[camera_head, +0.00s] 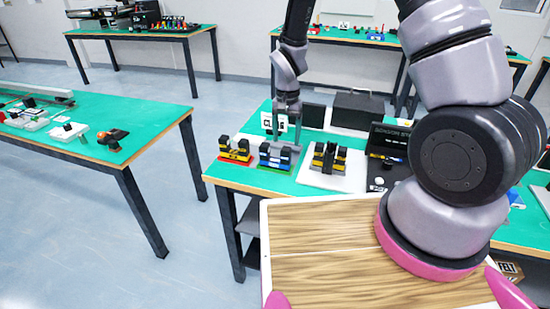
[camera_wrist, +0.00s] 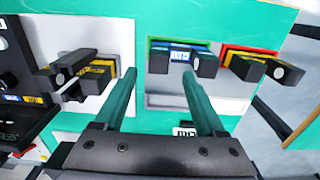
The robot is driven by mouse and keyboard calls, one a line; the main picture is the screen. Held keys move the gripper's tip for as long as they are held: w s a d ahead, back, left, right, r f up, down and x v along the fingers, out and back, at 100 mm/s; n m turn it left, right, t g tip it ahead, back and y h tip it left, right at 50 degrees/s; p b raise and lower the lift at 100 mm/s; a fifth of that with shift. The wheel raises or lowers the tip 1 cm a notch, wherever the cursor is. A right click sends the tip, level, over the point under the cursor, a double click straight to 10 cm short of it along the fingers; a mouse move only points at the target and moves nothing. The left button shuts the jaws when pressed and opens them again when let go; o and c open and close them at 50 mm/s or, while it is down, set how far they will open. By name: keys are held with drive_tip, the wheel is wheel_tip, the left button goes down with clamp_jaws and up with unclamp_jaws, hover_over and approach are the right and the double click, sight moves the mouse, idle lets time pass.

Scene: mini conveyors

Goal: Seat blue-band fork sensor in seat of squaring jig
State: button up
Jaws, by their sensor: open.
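A black fork-shaped piece with a blue band (camera_head: 275,157) stands on a green-edged grey base on the near table. In the wrist view its blue band (camera_wrist: 180,54) shows between two black blocks. My gripper (camera_head: 285,122) points down just behind and above it; its two fingers are apart with nothing between them. In the wrist view the open fingertips (camera_wrist: 160,76) reach toward the blue-band piece, apart from it as far as I can tell. I cannot tell for certain which fixture is the squaring jig or where its seat is.
A yellow-band piece on a red base (camera_head: 235,151) stands to the left. A black and yellow piece (camera_head: 328,157) stands on a white plate (camera_head: 349,178) to the right. Beyond are a black lettered panel (camera_head: 390,140) and a dark box (camera_head: 358,110). Gaps between the fixtures are narrow.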

sight(286, 149)
drive_tip(key=shift+s+f, duration=0.2)
drive_tip(key=shift+f, duration=3.35)
clamp_jaws()
